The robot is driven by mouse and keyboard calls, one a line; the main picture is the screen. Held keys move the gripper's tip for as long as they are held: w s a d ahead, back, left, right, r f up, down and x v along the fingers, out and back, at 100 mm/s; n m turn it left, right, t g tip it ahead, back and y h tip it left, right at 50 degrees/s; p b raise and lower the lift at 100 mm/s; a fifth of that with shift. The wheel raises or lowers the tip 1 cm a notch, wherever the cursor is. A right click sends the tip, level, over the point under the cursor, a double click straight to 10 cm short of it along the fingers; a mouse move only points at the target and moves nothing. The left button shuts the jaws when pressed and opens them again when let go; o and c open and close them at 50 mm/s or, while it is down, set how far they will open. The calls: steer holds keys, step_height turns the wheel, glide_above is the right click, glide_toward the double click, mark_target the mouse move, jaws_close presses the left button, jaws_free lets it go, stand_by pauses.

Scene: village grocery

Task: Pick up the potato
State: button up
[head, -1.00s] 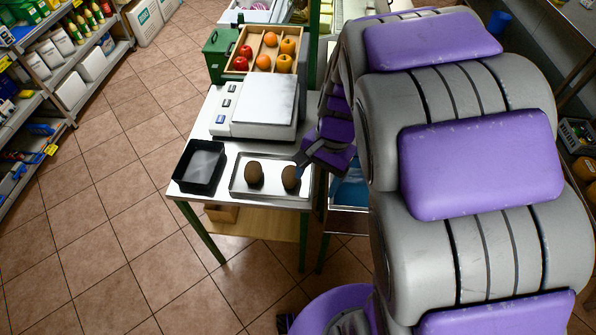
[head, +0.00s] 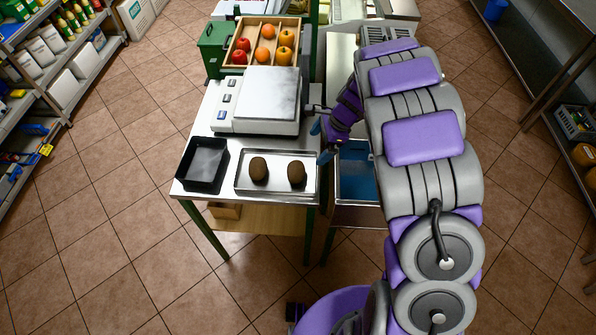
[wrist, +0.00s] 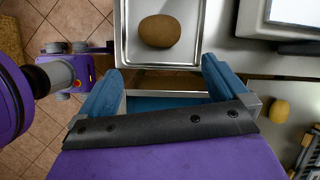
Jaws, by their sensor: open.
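A pale tan oval (wrist: 279,110), which looks like the potato, lies on a grey metal surface at the right of the wrist view. I cannot make it out in the head view, where my arm covers part of that area. Two darker brown, kiwi-like ovals (head: 258,169) (head: 297,173) lie in a shallow metal tray (head: 276,191); one also shows in the wrist view (wrist: 160,31). My gripper (wrist: 162,72) is open and empty, with blue fingers spread beside the tray's edge. In the head view my gripper (head: 318,128) is just right of the scale and tray.
A black tray (head: 203,166) is left of the metal tray. A scale (head: 257,100) stands behind them, and a divided wooden fruit crate (head: 233,64) and green box (head: 213,48) are farther back. A blue-bottomed tray (head: 358,172) is right of the table. Open tiled floor lies left.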

mark_target(299, 168)
steer(key=x, duration=0.3)
steer(key=b+x, duration=0.1)
steer(key=x, duration=0.3)
steer(key=b+x, duration=0.1)
steer(key=x, duration=0.3)
steer(key=shift+a+r, duration=0.15)
steer(key=shift+a, duration=0.1)
steer(key=shift+f, duration=0.3)
steer(key=b+x, duration=0.1)
steer(key=x, duration=0.3)
steer(key=shift+b, duration=0.3)
steer(key=shift+a+f, duration=0.25)
steer(key=shift+a, duration=0.1)
steer(key=shift+d, duration=0.15)
steer(key=c, duration=0.9)
steer(key=shift+r, duration=0.1)
